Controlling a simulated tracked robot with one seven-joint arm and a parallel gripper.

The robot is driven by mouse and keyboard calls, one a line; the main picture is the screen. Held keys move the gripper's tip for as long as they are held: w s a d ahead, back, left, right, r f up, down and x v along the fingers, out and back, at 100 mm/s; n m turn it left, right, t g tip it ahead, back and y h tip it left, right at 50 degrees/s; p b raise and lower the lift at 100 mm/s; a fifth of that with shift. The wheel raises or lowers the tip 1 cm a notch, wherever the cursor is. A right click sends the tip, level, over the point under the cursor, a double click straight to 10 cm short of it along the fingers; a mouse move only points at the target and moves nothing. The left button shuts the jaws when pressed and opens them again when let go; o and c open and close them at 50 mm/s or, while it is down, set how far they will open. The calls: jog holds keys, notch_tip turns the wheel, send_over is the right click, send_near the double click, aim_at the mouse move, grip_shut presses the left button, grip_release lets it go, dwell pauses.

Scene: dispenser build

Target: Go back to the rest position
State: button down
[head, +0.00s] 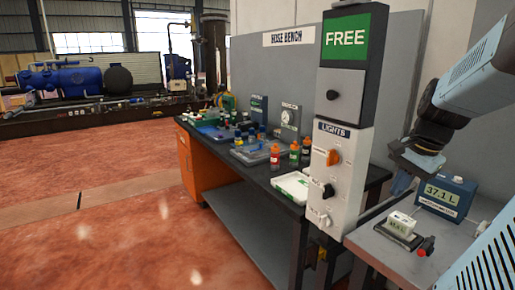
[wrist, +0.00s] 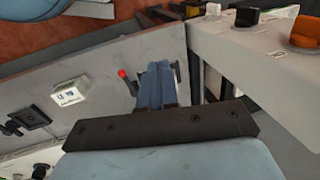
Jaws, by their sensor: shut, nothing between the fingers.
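My gripper (head: 402,183) is at the right of the head view, above the grey side table (head: 375,245) and left of the blue meter box (head: 459,186) that reads 37.1 L. Its fingers look shut together with nothing between them. In the wrist view the two blue-grey fingers (wrist: 158,68) lie side by side over the table. My arm reaches in from the upper right edge of the head view.
A post with a FREE sign (head: 346,38) and a LIGHTS panel (head: 338,175) with knobs stands close left of my gripper. A white meter (head: 400,223) and a red-tipped part (head: 427,243) sit on the side table. The hose bench (head: 262,178) holds several bottles; open floor lies left.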

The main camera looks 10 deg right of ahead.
jog(key=s+a+r+n+t, duration=0.1)
jog(key=a+n, duration=0.6)
jog(key=a, duration=0.2)
jog(key=s+a+r+n+t+h, duration=0.1)
jog(key=s+a+r+n+t, duration=0.1)
jog(key=a+n, duration=0.4)
jog(key=a, duration=0.3)
jog(key=shift+s+a+n, duration=0.25)
jog(key=shift+a+n, duration=0.1)
jog(key=shift+n, duration=0.05)
jog(key=shift+r, duration=0.1)
